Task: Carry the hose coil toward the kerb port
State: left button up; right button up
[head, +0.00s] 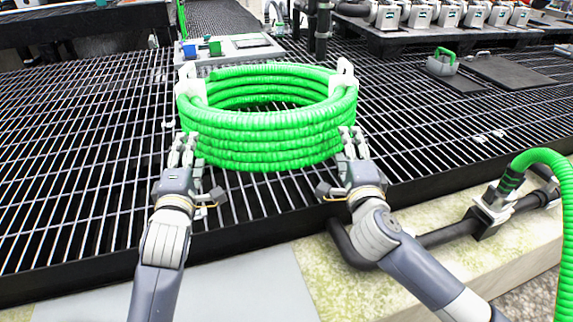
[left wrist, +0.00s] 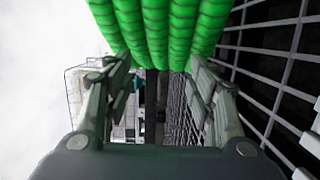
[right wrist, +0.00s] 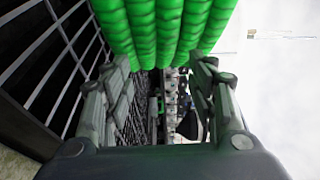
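The green hose coil (head: 265,155), several stacked loops with white brackets on its left and right sides, is level above or on the dark grating; I cannot tell if it touches. My left gripper (head: 183,138) is at its near left side and my right gripper (head: 350,135) at its near right side. In the left wrist view the loops (left wrist: 155,30) run along the top by spread fingertips. The right wrist view shows the same loops (right wrist: 165,30) by spread fingertips. Contact is unclear. A grey fitting (head: 495,203) with a green hose sits on the kerb at right, possibly the port.
A pale panel (head: 235,45) with small green and blue blocks lies behind the coil. A grey block with a green handle (head: 443,62) and dark plates stand at back right. A black pipe (head: 440,235) runs along the pale kerb (head: 345,290).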

pick_arm(q)
jog(key=shift+s+d+h, duration=0.1)
jog(key=shift+d+h, duration=0.4)
jog(key=shift+d, duration=0.45)
pick_arm(e)
jog(key=shift+s+a+y, duration=0.15)
jog(key=shift+a+y, duration=0.1)
jog(key=shift+a, duration=0.3)
jog(key=shift+s+a+y, duration=0.15)
jog(key=shift+a+y, duration=0.1)
jog(key=shift+a, duration=0.25)
pick_arm(q)
jog(key=shift+a+r, duration=0.1)
jog(key=shift+a, duration=2.15)
jog(key=shift+o, duration=0.2)
jog(key=shift+a, duration=0.15)
jog(key=o, duration=0.4)
jog(key=shift+a, duration=0.1)
pick_arm(e)
jog(key=d, duration=0.5)
pick_arm(q)
jog(key=shift+o, duration=0.2)
pick_arm(e)
jog(key=shift+d, duration=0.1)
jog(key=o, duration=0.5)
pick_arm(q)
jog(key=shift+s, duration=0.1)
